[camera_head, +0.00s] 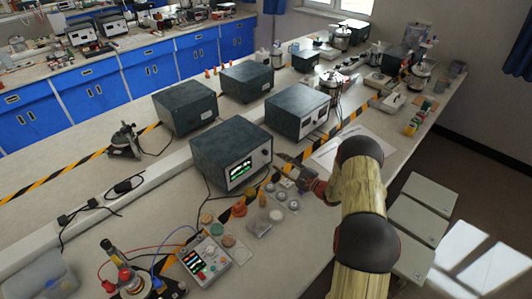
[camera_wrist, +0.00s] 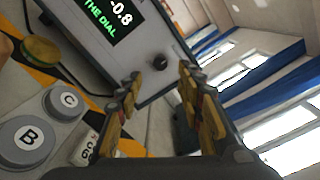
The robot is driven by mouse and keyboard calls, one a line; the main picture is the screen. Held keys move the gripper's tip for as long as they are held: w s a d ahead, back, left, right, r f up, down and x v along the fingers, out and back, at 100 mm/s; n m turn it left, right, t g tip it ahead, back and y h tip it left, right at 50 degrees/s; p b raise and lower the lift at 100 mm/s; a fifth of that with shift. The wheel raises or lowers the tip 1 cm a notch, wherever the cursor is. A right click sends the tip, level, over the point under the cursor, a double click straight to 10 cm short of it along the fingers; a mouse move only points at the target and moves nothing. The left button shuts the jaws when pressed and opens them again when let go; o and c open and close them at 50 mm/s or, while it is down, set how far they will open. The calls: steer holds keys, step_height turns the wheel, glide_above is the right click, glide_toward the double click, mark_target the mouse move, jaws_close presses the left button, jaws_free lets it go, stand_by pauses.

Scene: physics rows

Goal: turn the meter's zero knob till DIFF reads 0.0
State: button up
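The meter is a dark grey box with a pale front (camera_head: 230,145) and a lit green-and-white display (camera_head: 238,170). The round black zero knob (camera_wrist: 160,66) is on the right part of the front panel. My gripper (camera_wrist: 158,84) is open and empty, its two yellow-padded fingers apart, with the knob seen between them and beyond the tips. In the head view my gripper (camera_head: 286,172) is just in front of the meter, to the right of the display.
Grey weights marked B (camera_wrist: 28,138) and C (camera_wrist: 68,101) stand on the bench before the meter. A control box (camera_head: 206,258) with coloured buttons stands at the front. Another grey instrument (camera_head: 297,108) stands behind right. Yellow-black tape (camera_head: 225,215) runs along the bench.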

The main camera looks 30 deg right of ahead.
mark_target(267, 154)
steer(key=x, duration=0.7)
steer(key=shift+w+f, duration=0.15)
steer(key=shift+w, duration=0.25)
steer(key=shift+c, duration=1.3)
jaws_close()
